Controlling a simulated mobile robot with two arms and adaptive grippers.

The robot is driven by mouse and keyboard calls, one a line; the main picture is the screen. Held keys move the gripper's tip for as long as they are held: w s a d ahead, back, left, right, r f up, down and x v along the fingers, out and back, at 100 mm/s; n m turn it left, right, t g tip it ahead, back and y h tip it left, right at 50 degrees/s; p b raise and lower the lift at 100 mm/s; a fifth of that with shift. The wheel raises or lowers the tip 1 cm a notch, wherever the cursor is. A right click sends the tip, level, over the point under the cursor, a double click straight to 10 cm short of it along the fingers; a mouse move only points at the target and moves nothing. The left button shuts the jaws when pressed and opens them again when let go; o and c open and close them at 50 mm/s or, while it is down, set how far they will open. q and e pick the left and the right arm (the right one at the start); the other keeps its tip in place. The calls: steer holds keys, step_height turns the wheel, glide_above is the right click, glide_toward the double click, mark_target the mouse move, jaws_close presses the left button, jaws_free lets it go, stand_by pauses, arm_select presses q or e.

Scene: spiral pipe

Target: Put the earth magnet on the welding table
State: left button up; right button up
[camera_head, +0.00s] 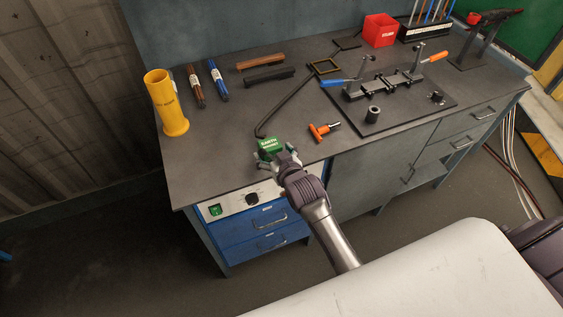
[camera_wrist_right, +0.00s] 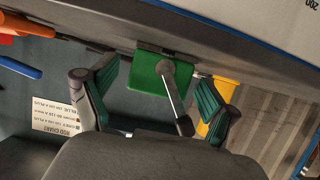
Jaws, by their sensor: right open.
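The earth magnet (camera_head: 271,145) is a green block with white lettering. It sits at the front edge of the dark welding table (camera_head: 225,165) and appears to rest on its top. In the right wrist view the green block (camera_wrist_right: 148,76) has a metal rod (camera_wrist_right: 174,92) sticking out towards the camera. My right gripper (camera_head: 275,158) is at the block. Its fingers (camera_wrist_right: 163,90) are spread on both sides of the block and rod, with gaps visible, so it is open. Whether the block's underside touches the tabletop is hidden. My left gripper is not in view.
A black bent rod (camera_head: 285,103) lies just behind the magnet. A fixture plate (camera_head: 398,116) takes up the right side. The front-left tabletop is clear.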

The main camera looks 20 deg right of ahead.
steer(key=v, duration=1.1)
steer(key=s+f+n+g, duration=0.1)
steer(key=s+f+g, duration=0.35)
steer(key=f, duration=1.05)
steer(key=s+f+g, duration=0.2)
steer(key=s+f, duration=0.5)
steer(key=f, duration=0.8)
steer(key=s+d+f+g, duration=0.1)
steer(key=s+f+g, duration=0.1)
steer(key=s+f, duration=0.3)
steer(key=s+d+f+g, duration=0.2)
steer(key=s+f, duration=0.4)
steer(key=s, duration=0.7)
steer(key=s+d+f+n+g, duration=0.1)
steer(key=s+f, duration=0.4)
steer(key=s, duration=0.5)
steer(key=shift+d+f+g+b, duration=0.35)
steer(key=shift+d+g, duration=0.1)
steer(key=shift+d, duration=0.3)
